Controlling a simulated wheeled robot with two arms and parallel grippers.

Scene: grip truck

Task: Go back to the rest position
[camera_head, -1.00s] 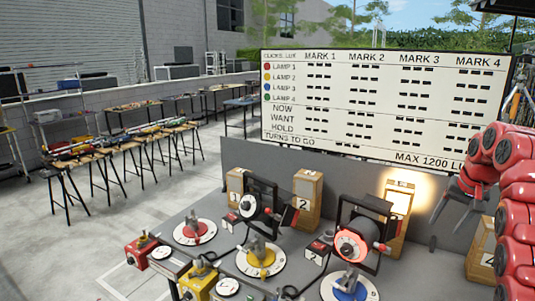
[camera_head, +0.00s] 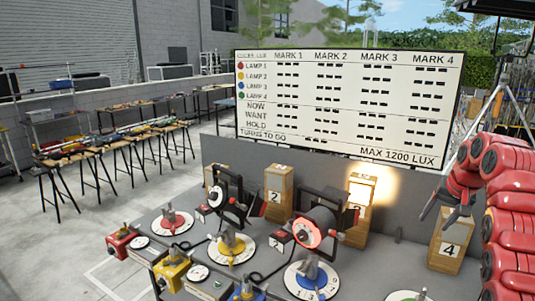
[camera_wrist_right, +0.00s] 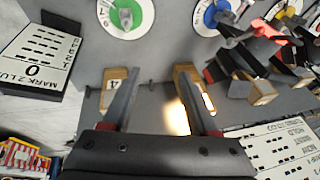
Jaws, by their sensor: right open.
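My right gripper (camera_head: 448,213) is at the right of the head view, on my red arm, in the air above the grey table. Its two dark fingers are apart with nothing between them. In the right wrist view the open fingers (camera_wrist_right: 162,105) point over the grey table, with wooden blocks and dials beyond their tips. My left gripper is not in the head view.
The table holds red (camera_head: 170,222), yellow (camera_head: 231,248) and blue (camera_head: 311,279) dials, black lamps (camera_head: 318,225) and numbered wooden blocks (camera_head: 278,190). One block (camera_head: 361,200) is brightly lit. A large scoreboard (camera_head: 340,130) stands behind. Trestle tables (camera_head: 100,150) are at the left.

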